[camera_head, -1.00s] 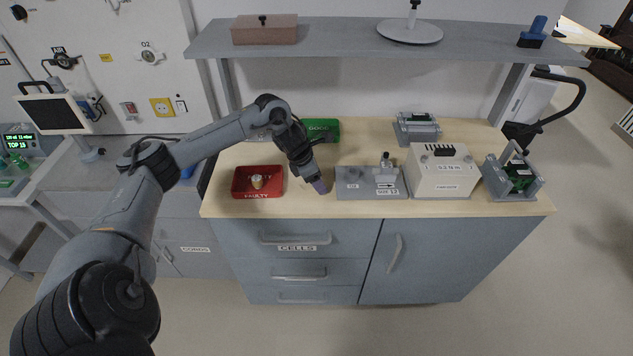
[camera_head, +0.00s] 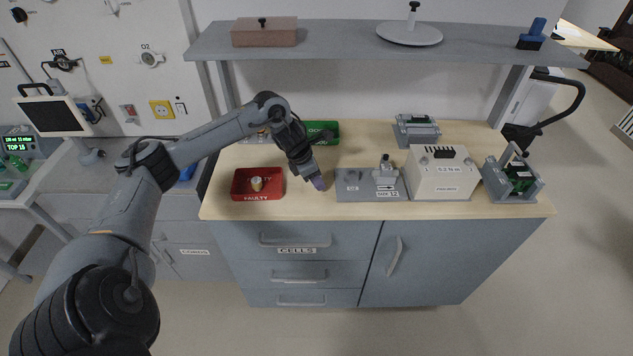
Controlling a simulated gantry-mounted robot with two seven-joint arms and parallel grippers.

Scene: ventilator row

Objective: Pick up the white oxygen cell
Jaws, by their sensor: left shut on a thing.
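My left gripper (camera_head: 311,172) points down over the front of the wooden bench, between the red FAULTY tray and the grey fixture. A small pale cell with a yellowish-brown part (camera_head: 257,184) stands in the red FAULTY tray (camera_head: 240,194), apart from the gripper. I cannot make out a plainly white cell elsewhere. My right gripper is not in view.
A green tray (camera_head: 329,130) lies behind my left wrist, partly hidden. Right of the gripper are a grey fixture plate (camera_head: 365,194), a white box (camera_head: 443,178) and a grey holder with a green board (camera_head: 516,180). A shelf (camera_head: 340,42) spans above the bench.

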